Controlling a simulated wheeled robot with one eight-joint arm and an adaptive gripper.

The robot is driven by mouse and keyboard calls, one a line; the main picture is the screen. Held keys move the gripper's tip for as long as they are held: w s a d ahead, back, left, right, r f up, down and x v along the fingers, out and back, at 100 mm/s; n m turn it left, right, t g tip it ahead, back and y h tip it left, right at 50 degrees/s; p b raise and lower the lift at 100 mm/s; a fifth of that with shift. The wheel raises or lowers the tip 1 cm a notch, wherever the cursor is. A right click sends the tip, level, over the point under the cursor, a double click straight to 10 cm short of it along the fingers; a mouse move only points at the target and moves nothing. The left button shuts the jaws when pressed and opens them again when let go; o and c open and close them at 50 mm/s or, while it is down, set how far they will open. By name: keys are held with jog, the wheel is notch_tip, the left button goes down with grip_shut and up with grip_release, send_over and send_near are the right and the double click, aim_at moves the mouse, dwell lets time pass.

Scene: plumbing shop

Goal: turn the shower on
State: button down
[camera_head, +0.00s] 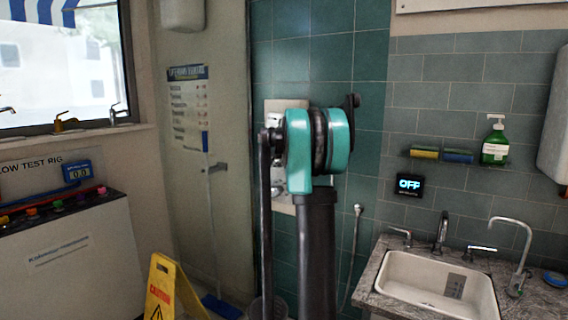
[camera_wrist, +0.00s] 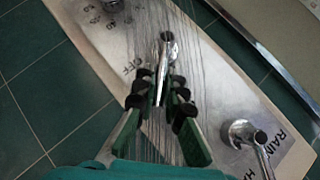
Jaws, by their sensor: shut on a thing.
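A pale metal shower panel (camera_wrist: 90,40) fills the middle of the wrist view, set on green tiles, and its edge shows behind my arm in the head view (camera_head: 272,106). A chrome lever (camera_wrist: 164,58) stands at its centre, near the word OFF. My gripper (camera_wrist: 160,92) has its black fingers closed on both sides of this lever. A second chrome handle (camera_wrist: 243,131) is at the right by the RAIN label, and a knob (camera_wrist: 111,4) with number marks is at the top. Many thin pale streaks, like running water, cross the wrist view. My arm hides the gripper in the head view.
A glass screen (camera_head: 225,130) stands left of the panel. A yellow caution sign (camera_head: 165,290) is on the floor. A sink (camera_head: 435,284) with taps is at right, below a small display (camera_head: 409,186) reading OFF. A test rig (camera_head: 70,250) is at left.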

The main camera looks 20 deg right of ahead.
jog(key=shift+w+a+r+n+g+h, duration=0.3)
jog(key=shift+r+n+g+h, duration=0.1)
jog(key=shift+n+g, duration=0.15)
dwell(0.4)
jog(key=c, duration=1.6)
grip_release()
jog(key=v, duration=1.2)
jog(key=shift+w+r, duration=0.1)
